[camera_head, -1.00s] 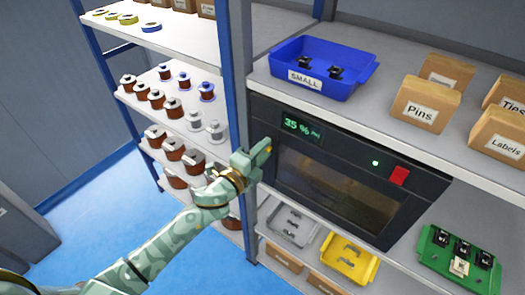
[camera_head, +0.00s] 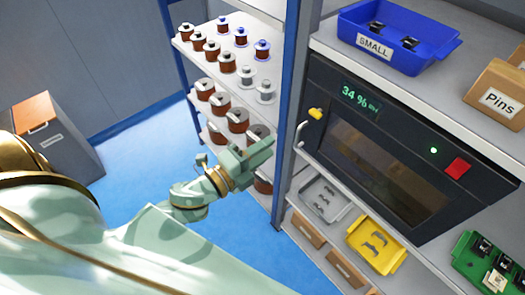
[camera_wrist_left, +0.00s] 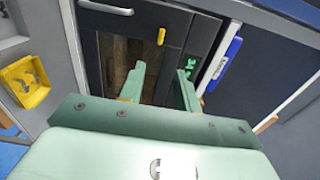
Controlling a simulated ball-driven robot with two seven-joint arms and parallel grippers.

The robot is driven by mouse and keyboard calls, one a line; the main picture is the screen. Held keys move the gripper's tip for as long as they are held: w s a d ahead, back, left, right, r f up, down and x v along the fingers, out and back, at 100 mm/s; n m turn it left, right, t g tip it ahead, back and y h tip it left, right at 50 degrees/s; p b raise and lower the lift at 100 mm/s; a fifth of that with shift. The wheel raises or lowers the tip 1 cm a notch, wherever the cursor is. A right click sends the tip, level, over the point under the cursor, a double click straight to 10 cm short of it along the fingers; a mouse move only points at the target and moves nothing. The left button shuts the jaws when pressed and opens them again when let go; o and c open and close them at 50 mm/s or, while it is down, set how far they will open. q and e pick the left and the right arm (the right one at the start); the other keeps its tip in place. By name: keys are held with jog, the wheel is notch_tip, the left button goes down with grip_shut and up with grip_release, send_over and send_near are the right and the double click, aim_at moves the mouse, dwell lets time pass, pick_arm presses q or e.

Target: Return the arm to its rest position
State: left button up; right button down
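My left gripper (camera_head: 262,150) is in the middle of the head view, in front of the shelf post and apart from the dark cabinet (camera_head: 330,170). In the left wrist view its two fingers (camera_wrist_left: 161,78) stand apart with nothing between them, so it is open and empty. Its green arm reaches in from the lower left of the head view. The cabinet's door looks shut, with a yellow knob (camera_head: 316,113) and a pale handle (camera_head: 300,134) at its left side. The display (camera_head: 360,97) reads 34 %. My right gripper is not in view.
A rack of wire spools (camera_head: 228,62) stands behind the blue post (camera_head: 288,110). A blue bin (camera_head: 440,62) sits above the cabinet; a grey tray (camera_head: 325,200), yellow tray (camera_head: 372,262) and green tray (camera_head: 460,250) sit below. Blue floor (camera_head: 135,150) is open at left.

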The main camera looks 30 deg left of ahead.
pick_arm(q)
jog(key=shift+s+a, duration=0.1)
dwell(0.5)
jog(key=s+a+f+n+g+y+b, duration=0.1)
jog(key=s+a+f+n+g+y, duration=0.2)
jog(key=f, duration=0.8)
jog(key=s+a+f+n+g+y, duration=0.1)
jog(key=s+a+f+n+g, duration=0.25)
jog(key=f, duration=0.85)
jog(key=s+a+f+n+g+y+b, duration=0.15)
jog(key=s+a+f+n, duration=0.35)
jog(key=f, duration=0.6)
jog(key=s+d+f+n+g+b, duration=0.2)
jog(key=s+d+f+n+g, duration=0.1)
jog(key=s+f, duration=0.7)
jog(key=s+d+f+n+g+b, duration=0.2)
jog(key=s+d+f+n+g, duration=0.1)
jog(key=s+f, duration=0.7)
jog(key=s+n+g, duration=0.1)
jog(key=s+g, duration=0.1)
jog(key=s, duration=0.2)
jog(key=shift+d+f+y, duration=0.15)
jog(key=shift+d+y, duration=0.2)
